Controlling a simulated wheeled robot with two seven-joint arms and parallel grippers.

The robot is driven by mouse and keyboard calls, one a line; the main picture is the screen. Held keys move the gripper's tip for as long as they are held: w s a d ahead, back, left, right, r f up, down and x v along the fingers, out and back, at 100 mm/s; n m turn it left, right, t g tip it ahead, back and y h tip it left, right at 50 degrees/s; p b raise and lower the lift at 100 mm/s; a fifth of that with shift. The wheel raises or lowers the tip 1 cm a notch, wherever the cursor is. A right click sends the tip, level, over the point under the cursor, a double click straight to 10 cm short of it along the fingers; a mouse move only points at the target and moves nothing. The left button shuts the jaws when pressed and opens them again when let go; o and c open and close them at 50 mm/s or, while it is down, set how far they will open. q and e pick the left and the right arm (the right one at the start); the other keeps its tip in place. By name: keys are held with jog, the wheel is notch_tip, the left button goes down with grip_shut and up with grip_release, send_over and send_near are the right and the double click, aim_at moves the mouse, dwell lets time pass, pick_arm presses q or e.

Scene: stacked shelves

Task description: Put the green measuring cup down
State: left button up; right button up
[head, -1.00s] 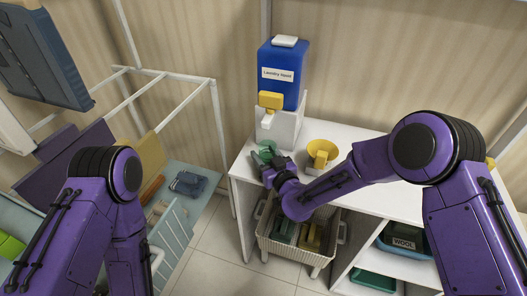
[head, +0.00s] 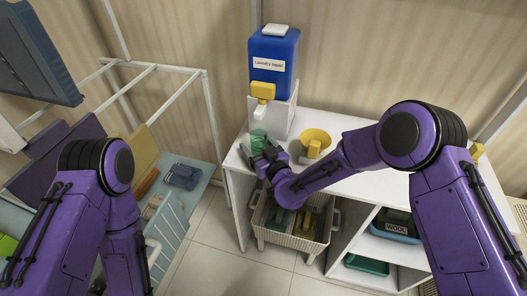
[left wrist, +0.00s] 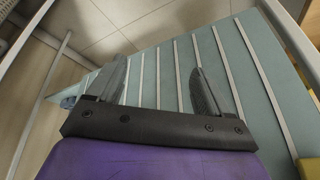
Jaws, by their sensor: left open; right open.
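The green measuring cup (head: 258,138) stands on the white shelf top (head: 330,178), just below the yellow tap (head: 262,92) of the blue laundry liquid dispenser (head: 273,62). It looks upright, and its lower part is partly hidden by my right gripper. My right gripper (head: 259,153) is open right at the near side of the cup; I cannot tell whether its fingers still touch it. My left gripper (left wrist: 157,55) is open and empty in the left wrist view, above a pale blue-green slatted surface (left wrist: 150,85).
A yellow measuring cup (head: 315,140) stands right of the green one. A beige basket (head: 290,236) with items sits under the shelf top. A teal WOOL box (head: 396,226) is on the right shelf. A drying rack (head: 155,72) stands at left.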

jog(key=b+v, duration=0.1)
jog(key=v, duration=0.9)
jog(key=shift+w+r+b, duration=0.1)
jog(key=shift+r+b, duration=0.05)
jog(key=shift+b, duration=0.25)
jog(key=shift+d, duration=0.1)
